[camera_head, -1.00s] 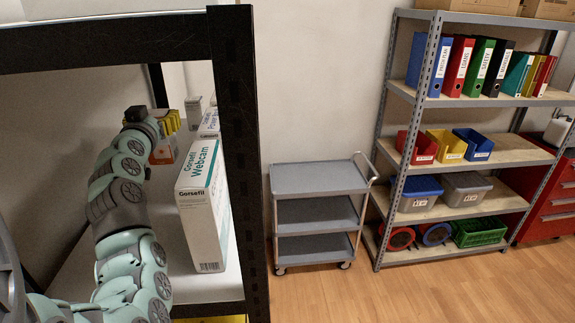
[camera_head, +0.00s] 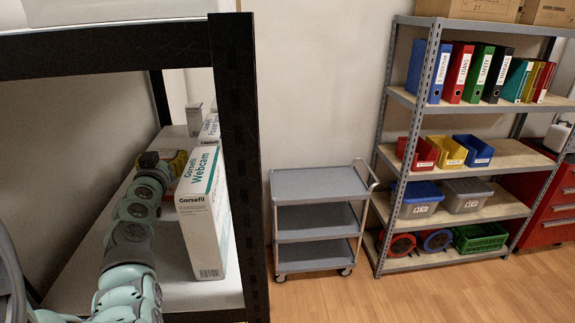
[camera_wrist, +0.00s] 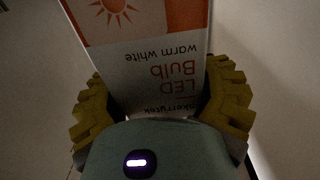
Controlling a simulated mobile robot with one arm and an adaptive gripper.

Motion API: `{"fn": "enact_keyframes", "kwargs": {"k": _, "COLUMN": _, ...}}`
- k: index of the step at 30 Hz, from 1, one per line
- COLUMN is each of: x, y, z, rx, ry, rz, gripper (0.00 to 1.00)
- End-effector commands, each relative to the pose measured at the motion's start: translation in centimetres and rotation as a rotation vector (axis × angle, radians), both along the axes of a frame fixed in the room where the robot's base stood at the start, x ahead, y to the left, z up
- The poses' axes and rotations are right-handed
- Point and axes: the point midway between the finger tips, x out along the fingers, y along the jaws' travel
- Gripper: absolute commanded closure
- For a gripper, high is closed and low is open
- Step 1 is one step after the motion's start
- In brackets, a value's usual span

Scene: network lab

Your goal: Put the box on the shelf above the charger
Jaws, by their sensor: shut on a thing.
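My gripper (camera_wrist: 160,105) is shut on a white and orange LED bulb box (camera_wrist: 165,60), with yellow fingers on both sides; the print is upside down in the wrist view. In the head view my gripper (camera_head: 174,163) is behind the tall Gorsefil Webcam box, low over the white shelf board (camera_head: 195,292) of the black-framed rack. The held box is mostly hidden there. I cannot tell whether it touches the board. A white box with blue print starting "Power" (camera_head: 210,128), perhaps the charger, stands farther back on the same board.
The white and teal Webcam box (camera_head: 203,215) stands upright close to the right of my arm. The black rack post (camera_head: 238,170) and upper beam (camera_head: 110,45) frame the opening. A small grey box (camera_head: 194,118) stands at the back. A grey cart (camera_head: 320,183) and a loaded shelf unit (camera_head: 410,95) stand beyond.

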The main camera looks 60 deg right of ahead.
Motion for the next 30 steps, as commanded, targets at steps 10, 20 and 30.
{"fn": "enact_keyframes", "kwargs": {"k": 10, "x": 0.02, "y": 0.03, "z": -0.27, "rx": 0.0, "ry": 0.0, "rz": 0.0, "gripper": 0.18}}
{"fn": "enact_keyframes", "kwargs": {"k": 20, "x": 0.07, "y": 0.09, "z": -0.27, "rx": 0.0, "ry": 0.0, "rz": 0.001, "gripper": 0.0}}
{"fn": "enact_keyframes", "kwargs": {"k": 30, "x": -0.51, "y": 0.74, "z": -0.06, "rx": 0.001, "ry": -0.001, "rz": 0.0, "gripper": 0.0}}
